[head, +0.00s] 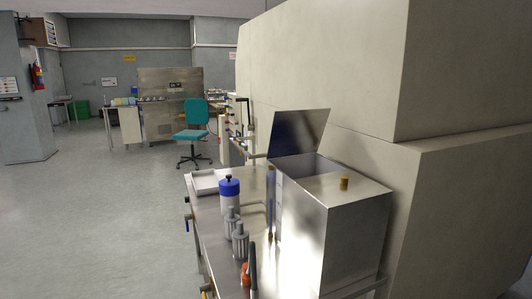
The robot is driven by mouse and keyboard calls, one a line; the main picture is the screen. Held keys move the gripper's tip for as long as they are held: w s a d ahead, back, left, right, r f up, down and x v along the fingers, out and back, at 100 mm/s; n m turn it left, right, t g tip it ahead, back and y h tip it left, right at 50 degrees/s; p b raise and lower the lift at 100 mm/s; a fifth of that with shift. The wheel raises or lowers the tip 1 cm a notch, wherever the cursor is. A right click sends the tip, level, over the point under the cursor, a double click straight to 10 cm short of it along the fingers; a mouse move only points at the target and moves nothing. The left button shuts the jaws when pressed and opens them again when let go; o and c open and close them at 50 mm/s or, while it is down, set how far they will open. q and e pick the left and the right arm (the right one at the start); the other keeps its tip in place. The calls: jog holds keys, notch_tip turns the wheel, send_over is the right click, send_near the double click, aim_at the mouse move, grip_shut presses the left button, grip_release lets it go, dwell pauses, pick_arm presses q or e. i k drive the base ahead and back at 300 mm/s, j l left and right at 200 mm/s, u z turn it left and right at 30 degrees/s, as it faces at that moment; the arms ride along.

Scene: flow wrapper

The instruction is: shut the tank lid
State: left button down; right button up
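The tank (350,232) is a shiny metal box at the right end of the steel bench, beside the big beige machine. Its lid (299,134) stands up at the far side of the opening, tilted back, so the tank is open. The dark inside of the tank (309,167) shows in part. A small brass-coloured knob (344,183) sits on the fixed top, nearer to me. Neither of my grippers is in view.
On the bench (206,222) stand a blue-topped bottle (229,193), grey metal fittings (240,240), an orange-and-black tool (249,277) and a white tray (206,182). The beige machine (330,65) blocks the right. Open floor (90,230) lies left; a teal chair (193,125) stands farther back.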

aim_at(295, 132)
jog(key=u, duration=1.15)
jog(key=i+j+u, duration=0.2)
jog(key=i+u, duration=0.55)
jog(key=i+z, duration=0.25)
jog(key=i, duration=0.2)
jog(key=i+j+z, duration=0.1)
jog(key=i+z, duration=0.15)
jog(key=i, duration=0.25)
jog(key=i+j+z, duration=0.2)
jog(key=i, duration=0.25)
jog(key=i+l+z, duration=0.1)
jog(key=i+z, duration=0.15)
jog(key=i, duration=0.45)
jog(key=i+z, duration=0.3)
jog(key=i, duration=0.35)
jog(key=i+j+z, duration=0.1)
jog(key=i+z, duration=0.25)
jog(key=i+j+z, duration=0.3)
jog(key=i, duration=0.2)
jog(key=l+z, duration=0.1)
jog(key=z, duration=2.8)
jog(key=i+j+u, duration=0.1)
jog(key=u, duration=0.2)
